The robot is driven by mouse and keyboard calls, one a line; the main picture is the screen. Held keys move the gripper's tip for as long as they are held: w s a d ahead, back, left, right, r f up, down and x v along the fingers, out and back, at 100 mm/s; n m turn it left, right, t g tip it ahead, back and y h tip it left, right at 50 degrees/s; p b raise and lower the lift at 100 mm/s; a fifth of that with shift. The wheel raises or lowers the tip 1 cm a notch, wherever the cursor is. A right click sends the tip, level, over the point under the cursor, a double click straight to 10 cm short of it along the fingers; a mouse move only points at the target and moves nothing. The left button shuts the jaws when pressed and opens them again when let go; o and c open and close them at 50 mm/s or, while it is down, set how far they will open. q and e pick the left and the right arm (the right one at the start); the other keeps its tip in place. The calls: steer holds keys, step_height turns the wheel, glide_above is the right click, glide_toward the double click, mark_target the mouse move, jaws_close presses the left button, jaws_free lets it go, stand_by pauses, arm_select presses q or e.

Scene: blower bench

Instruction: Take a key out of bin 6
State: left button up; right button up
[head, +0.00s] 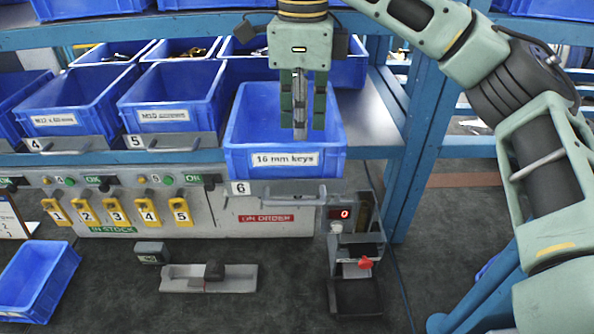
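Bin 6 (240,140), a blue bin labelled "16 mm keys", is pulled out at the front of the shelf. My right gripper (303,115) points straight down over it, with its green fingertips within the bin's outline. A narrow grey metal key (300,112) stands upright between the fingers, its lower end just past their tips. The gripper looks shut on it. How far the key is above the bin floor is hard to tell. No other keys show in the visible part of the bin. My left gripper is not in view.
Bins 4 (75,100) and 5 (170,95) stand to the left on the shelf. Below are yellow numbered tags (115,211), a red-knobbed device with a display (355,250), a grey fixture (208,279) and an empty-looking blue tray (38,283).

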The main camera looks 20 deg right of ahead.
steer(key=shift+w+d+f+b, duration=0.2)
steer(key=shift+w+f+b, duration=0.1)
steer(key=shift+w+f, duration=0.35)
steer(key=shift+f, duration=0.45)
steer(key=shift+s+f, duration=0.25)
steer(key=shift+f, duration=0.4)
steer(key=shift+s+a+f, duration=0.1)
steer(key=shift+f, duration=0.55)
step_height(320, 180, down, 4)
steer(key=shift+r+p, duration=0.1)
steer(key=shift+p, duration=0.8)
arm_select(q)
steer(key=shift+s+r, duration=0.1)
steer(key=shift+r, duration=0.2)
arm_select(e)
jaws_close()
